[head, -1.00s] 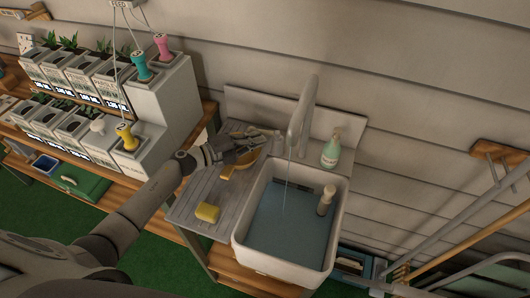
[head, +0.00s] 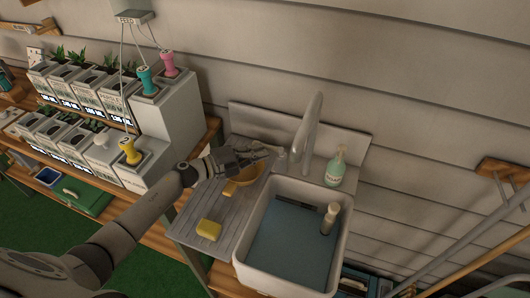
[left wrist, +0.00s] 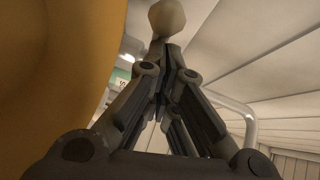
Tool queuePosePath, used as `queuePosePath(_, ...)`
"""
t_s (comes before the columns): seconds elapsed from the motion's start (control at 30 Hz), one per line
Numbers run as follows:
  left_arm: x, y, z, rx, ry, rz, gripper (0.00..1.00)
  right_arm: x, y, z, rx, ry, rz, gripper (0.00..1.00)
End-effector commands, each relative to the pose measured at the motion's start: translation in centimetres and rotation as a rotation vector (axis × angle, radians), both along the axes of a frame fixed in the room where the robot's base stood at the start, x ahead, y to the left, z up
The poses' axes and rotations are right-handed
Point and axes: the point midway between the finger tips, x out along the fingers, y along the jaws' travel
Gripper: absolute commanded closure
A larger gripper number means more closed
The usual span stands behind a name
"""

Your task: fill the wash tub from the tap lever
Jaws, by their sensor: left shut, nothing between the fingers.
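The white wash tub (head: 243,268) holds grey-blue water, its surface below the rim. The pale curved tap (head: 307,130) stands behind it, and no stream shows under its spout. The small pale tap lever (head: 282,158) is at the tap's left foot. My right gripper is out of view.
A pale cylindrical object (head: 329,218) stands in the tub. A green bottle (head: 336,168) is right of the tap. Seedling cartons crowd the left shelf. Metal poles lean at the right.

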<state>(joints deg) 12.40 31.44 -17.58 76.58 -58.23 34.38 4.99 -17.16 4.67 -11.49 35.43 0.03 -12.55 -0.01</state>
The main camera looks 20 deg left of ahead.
Motion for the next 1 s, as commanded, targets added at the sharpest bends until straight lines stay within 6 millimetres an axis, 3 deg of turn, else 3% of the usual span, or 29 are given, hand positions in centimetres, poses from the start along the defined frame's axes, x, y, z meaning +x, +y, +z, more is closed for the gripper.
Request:
queuePosePath(0.5,0.0,0.1,8.4,0.005,-0.003,-0.002,1.00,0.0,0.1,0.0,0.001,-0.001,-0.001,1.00)
queuePosePath(0.7,0.0,0.0,9.5,0.000,0.000,0.000,1.00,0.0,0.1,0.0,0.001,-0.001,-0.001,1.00)
queuePosePath(1.0,0.0,0.0,9.6,0.000,0.000,-0.001,1.00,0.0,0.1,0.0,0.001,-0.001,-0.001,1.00)
